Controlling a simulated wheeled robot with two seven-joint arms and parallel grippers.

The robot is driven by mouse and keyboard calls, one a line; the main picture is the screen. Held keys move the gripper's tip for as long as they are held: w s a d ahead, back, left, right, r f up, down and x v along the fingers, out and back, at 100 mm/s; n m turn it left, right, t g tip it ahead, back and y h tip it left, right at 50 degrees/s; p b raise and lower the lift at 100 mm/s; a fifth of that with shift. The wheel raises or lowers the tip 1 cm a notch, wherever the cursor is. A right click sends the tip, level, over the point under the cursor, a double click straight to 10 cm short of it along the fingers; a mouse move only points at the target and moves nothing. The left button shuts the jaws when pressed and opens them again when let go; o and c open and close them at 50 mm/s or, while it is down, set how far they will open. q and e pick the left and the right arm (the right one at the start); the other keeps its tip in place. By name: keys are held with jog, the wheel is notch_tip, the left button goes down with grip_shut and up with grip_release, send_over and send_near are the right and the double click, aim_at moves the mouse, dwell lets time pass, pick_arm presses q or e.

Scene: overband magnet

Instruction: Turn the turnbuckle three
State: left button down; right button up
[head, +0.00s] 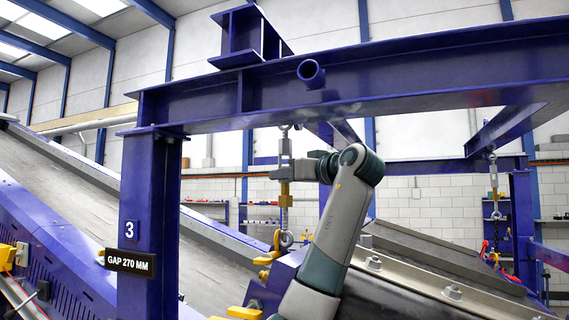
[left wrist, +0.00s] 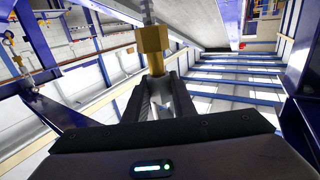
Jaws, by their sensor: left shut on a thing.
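The turnbuckle by the post marked 3 hangs upright under the blue beam, with a brass piece (head: 284,190) in its middle and a threaded rod and eye below. In the left wrist view, a brass block (left wrist: 153,40) of it stands just beyond my fingers. My left gripper (head: 281,173) reaches it from the right at mid-height and is shut on it; the fingers also show in the left wrist view (left wrist: 160,92). The fingers hide part of the turnbuckle. My right gripper is in neither view.
The blue post (head: 150,220) with the 3 plate and a "GAP 270 MM" sign (head: 130,262) stands left. The blue beam (head: 370,80) runs overhead. A yellow hook-like part (head: 268,256) is near the lower eye. Another turnbuckle (head: 494,180) hangs at the right.

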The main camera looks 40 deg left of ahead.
pick_arm(q)
jog(key=shift+m+t+h+b, duration=0.6)
jog(key=shift+m+t+b, duration=0.3)
jog(key=shift+t+b, duration=0.6)
jog(key=shift+m+t, duration=0.3)
jog(key=shift+t, duration=0.1)
jog(key=shift+h+b, duration=0.3)
jog(key=shift+m+t+h+b, duration=0.3)
jog(key=shift+m+t+b, duration=0.2)
jog(key=shift+t+b, duration=0.15)
jog(key=shift+m+t+h+b, duration=0.7)
jog(key=shift+t, duration=0.15)
jog(key=c, duration=1.4)
grip_release()
